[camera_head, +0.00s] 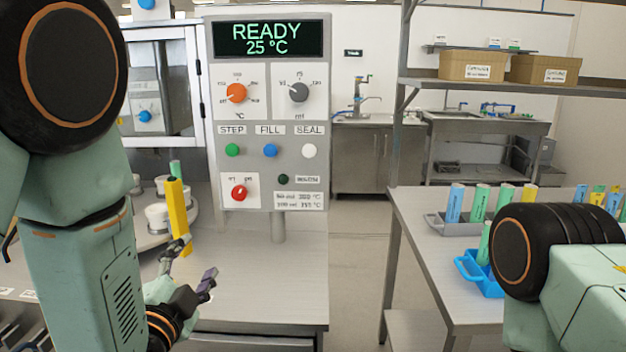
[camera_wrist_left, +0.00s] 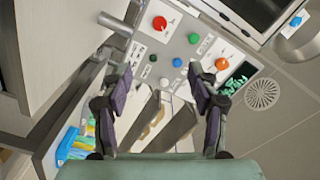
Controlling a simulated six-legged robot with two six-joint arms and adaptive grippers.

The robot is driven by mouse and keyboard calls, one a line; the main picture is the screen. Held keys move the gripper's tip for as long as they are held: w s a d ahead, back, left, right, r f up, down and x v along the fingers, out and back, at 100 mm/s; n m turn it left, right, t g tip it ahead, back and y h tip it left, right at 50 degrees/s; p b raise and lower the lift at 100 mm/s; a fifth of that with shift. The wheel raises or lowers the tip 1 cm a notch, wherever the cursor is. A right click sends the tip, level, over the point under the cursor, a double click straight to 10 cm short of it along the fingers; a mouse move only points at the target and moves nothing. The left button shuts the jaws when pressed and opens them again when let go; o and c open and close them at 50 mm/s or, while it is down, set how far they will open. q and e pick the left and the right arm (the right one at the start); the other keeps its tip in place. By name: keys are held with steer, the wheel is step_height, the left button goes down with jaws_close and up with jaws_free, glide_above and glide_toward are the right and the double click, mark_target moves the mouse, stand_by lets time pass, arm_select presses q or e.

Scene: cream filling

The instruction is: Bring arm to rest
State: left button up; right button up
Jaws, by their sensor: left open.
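My left gripper (camera_head: 196,268) is open and empty. It hangs above the grey metal table in front of the control panel (camera_head: 268,170), apart from the panel. In the left wrist view its two purple-padded fingers (camera_wrist_left: 160,105) stand wide apart, with the panel's knobs and buttons beyond them. The panel display (camera_head: 269,39) reads READY 25 °C. My right arm (camera_head: 570,270) shows at the lower right; its gripper is outside the view.
White cups (camera_head: 157,217) sit on a round platform at left. The right table (camera_head: 420,250) holds a rack of coloured tubes (camera_head: 480,205) and a blue tray (camera_head: 468,267). Floor shows between the tables.

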arm_select(q)
steer(key=s+a+f+n+g, duration=0.1)
steer(key=s+f+n+g, duration=0.35)
steer(key=f, duration=0.45)
steer(key=s+a+f+n+g, duration=0.1)
steer(key=s+f+n+g, duration=0.35)
steer(key=f, duration=0.45)
steer(key=s+f+n+g, duration=0.1)
steer(key=s+f+g, duration=0.2)
steer(key=s+f, duration=0.2)
steer(key=s+f+n+g, duration=0.1)
steer(key=s+f+g, duration=0.2)
steer(key=s, duration=0.9)
steer(key=s+a+f+n+g, duration=0.1)
steer(key=s+f+n+g, duration=0.1)
steer(key=s+f, duration=0.6)
steer(key=shift+s+f+g, duration=0.15)
steer(key=shift+s+g, duration=0.35)
steer(key=shift+s, duration=0.25)
steer(key=shift+y, duration=0.3)
